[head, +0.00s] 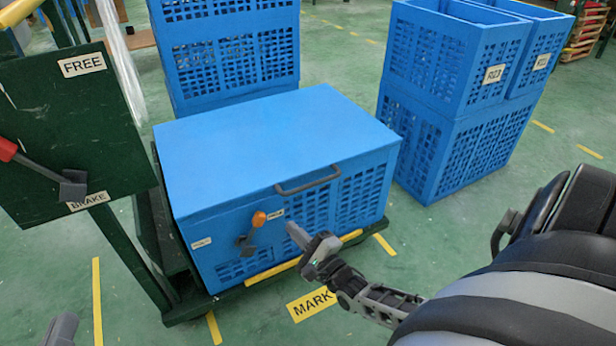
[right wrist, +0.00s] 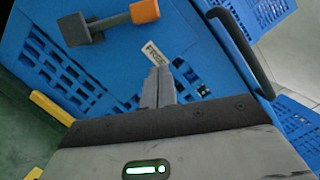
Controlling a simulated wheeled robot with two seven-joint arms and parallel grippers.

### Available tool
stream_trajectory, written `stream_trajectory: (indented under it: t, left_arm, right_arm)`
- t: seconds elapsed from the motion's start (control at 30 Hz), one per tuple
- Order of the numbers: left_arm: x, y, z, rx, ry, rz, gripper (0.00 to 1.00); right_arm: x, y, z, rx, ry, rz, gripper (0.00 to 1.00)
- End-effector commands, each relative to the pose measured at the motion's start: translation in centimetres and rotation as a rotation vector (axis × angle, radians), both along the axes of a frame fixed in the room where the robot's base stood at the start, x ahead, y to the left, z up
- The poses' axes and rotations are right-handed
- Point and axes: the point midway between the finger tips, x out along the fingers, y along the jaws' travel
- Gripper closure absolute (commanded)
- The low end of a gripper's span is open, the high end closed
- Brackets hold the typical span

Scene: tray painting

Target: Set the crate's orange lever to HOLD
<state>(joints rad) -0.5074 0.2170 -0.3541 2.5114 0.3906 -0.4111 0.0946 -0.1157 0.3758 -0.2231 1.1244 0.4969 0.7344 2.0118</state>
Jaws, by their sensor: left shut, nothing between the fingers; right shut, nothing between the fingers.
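The blue lidded crate (head: 275,130) sits on a green cart. On its front is the orange lever (head: 258,219), a grey arm with an orange knob, tilted up and right from its grey pivot. The knob is beside the right label (head: 275,214), which reads FREE in the right wrist view (right wrist: 154,53); the left label (head: 201,243) is too small to read. The lever also shows in the right wrist view (right wrist: 145,11). My right gripper (head: 291,229) is shut and empty, just right of the lever and apart from it. My left gripper (head: 66,322) is shut at the bottom left, partly cut off.
A grey handle (head: 307,180) juts from the crate's front above my right gripper. A dark green panel (head: 80,130) with a red-handled lever and FREE and BRAKE labels stands at left. Blue crates (head: 455,110) are stacked behind. Green floor is clear in front, marked with yellow tape.

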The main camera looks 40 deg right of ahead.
Motion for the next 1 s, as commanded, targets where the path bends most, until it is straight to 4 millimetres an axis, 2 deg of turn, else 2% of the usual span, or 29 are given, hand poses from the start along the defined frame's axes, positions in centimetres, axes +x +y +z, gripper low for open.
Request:
stream_trajectory:
  t: [0.03, 0.13, 0.2, 0.4, 1.0]
  left_arm:
    - [0.3, 0.1, 0.2, 0.016, -0.048, 0.005, 1.00]
    - [0.7, 0.2, 1.1, 0.035, -0.117, 0.016, 1.00]
    - [0.5, 0.2, 0.9, 0.023, -0.077, 0.012, 1.00]
    - [0.3, 0.1, 0.4, 0.015, -0.040, 0.006, 1.00]
    - [0.2, 0.0, 0.4, 0.010, -0.024, -0.001, 1.00]
  right_arm:
    - [1.2, 0.0, -0.1, 0.001, -0.004, -0.001, 1.00]
    - [2.9, 0.2, 0.3, 0.003, -0.002, -0.001, 1.00]
    - [2.8, 1.4, 1.2, 0.005, 0.000, 0.001, 1.00]
    - [3.2, 3.0, 2.1, 0.002, 0.001, 0.000, 1.00]
    - [3.5, 3.8, 2.5, -0.018, 0.005, 0.007, 1.00]
